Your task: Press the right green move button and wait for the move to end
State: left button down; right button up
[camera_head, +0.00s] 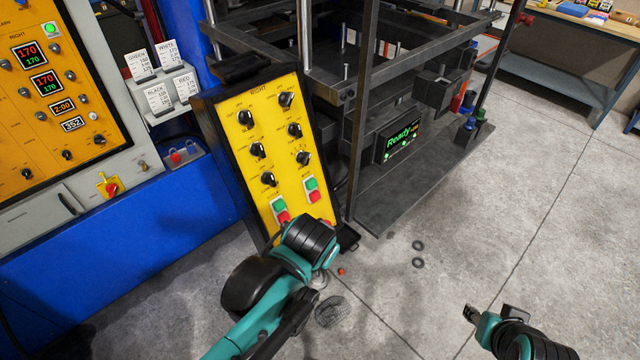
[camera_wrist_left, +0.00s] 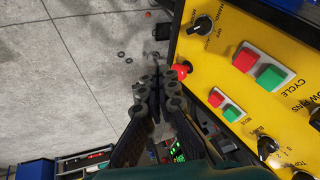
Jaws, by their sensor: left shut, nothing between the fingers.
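The yellow panel marked RIGHT (camera_head: 238,142) leans beside the press. Two pairs of green and red buttons sit low on it. The smaller pair's green button (camera_wrist_left: 232,113) is beside its red one in the left wrist view; I take it as the move button, its label hard to read. In the head view this green button (camera_head: 311,183) is in the right-hand pair. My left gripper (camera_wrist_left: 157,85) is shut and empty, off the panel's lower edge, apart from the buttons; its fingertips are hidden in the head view. My right gripper (camera_head: 470,314) is low at the right, its opening unclear.
The press screen (camera_head: 399,141) reads Ready in green. A red knob (camera_wrist_left: 182,71) juts from the panel near my left fingers. Larger CYCLE buttons (camera_wrist_left: 269,77) are next to the smaller pair. Black rings (camera_head: 418,245) lie on the open floor.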

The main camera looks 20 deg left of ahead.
aim_at(314, 185)
pick_arm(q)
jog(key=w+d+r+m+y+p, duration=0.2)
jog(key=w+d+r+y+p, duration=0.3)
jog(key=w+r+y, duration=0.3)
jog(key=d+y, duration=0.1)
jog(key=y, duration=0.2)
jog(key=shift+w+d+r+m+p, duration=0.25)
jog(key=shift+w+m+p, duration=0.05)
jog(key=shift+w, duration=0.1)
jog(key=b+x, duration=0.2)
jog(key=x, duration=1.2)
jog(key=shift+s+a, duration=0.1)
jog(key=shift+a, duration=0.05)
jog(key=shift+r, duration=0.1)
